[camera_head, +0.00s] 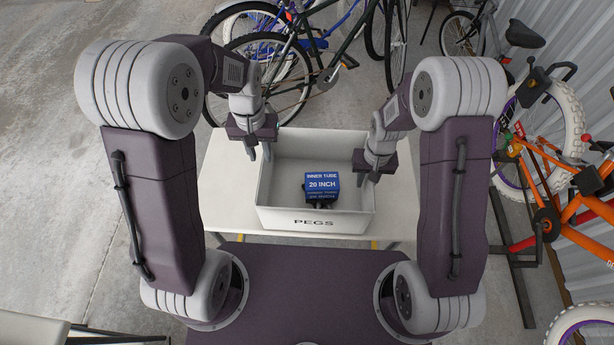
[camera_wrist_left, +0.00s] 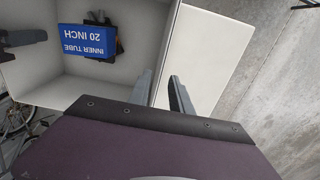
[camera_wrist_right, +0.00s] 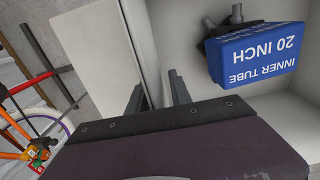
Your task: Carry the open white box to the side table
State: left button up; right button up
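The open white box (camera_head: 313,220), marked PEGS, stands on a pale table (camera_head: 228,190). Inside it lies a blue inner tube carton (camera_head: 322,187) with dark items partly hidden behind it. My left gripper (camera_head: 260,153) is at the box's left wall. In the left wrist view its spread fingers (camera_wrist_left: 160,92) lie on either side of that wall, with gaps visible. My right gripper (camera_head: 367,171) is at the right wall. In the right wrist view its fingers (camera_wrist_right: 157,98) are also apart, one on each side of the wall. Which surface is the side table is unclear.
Bicycles (camera_head: 300,50) stand just behind the table. An orange bicycle (camera_head: 560,215) and a dark and red stand (camera_head: 520,240) are at the right. Another pale surface (camera_head: 30,328) shows at the lower left corner. The concrete floor (camera_head: 60,190) at the left is clear.

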notch_tip(320, 180, up, 12)
jog(key=shift+f, duration=0.2)
dwell(0.4)
